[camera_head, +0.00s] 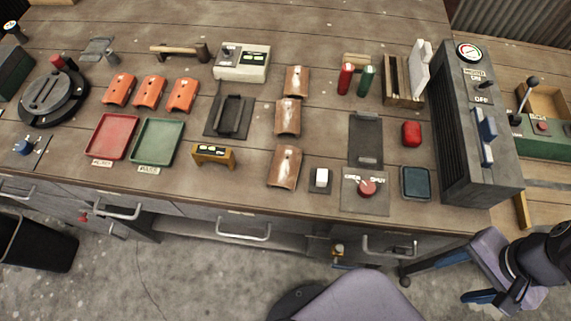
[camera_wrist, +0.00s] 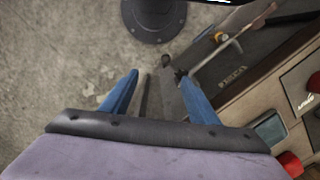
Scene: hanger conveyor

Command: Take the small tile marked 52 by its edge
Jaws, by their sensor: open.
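Three orange curved tiles (camera_head: 150,90) lie in a row at the back left of the bench. Three brown, worn curved tiles (camera_head: 288,117) lie in a column near the middle. I cannot read a number on any of them, so I cannot tell which is marked 52. My gripper (camera_head: 452,281) is at the lower right, off the bench's front edge, far from all the tiles. Its two blue fingers are apart with nothing between them, as the wrist view (camera_wrist: 159,76) also shows. No tile can be made out in the wrist view.
A red tray (camera_head: 112,136) and a green tray (camera_head: 159,142) lie left of the brown tiles.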

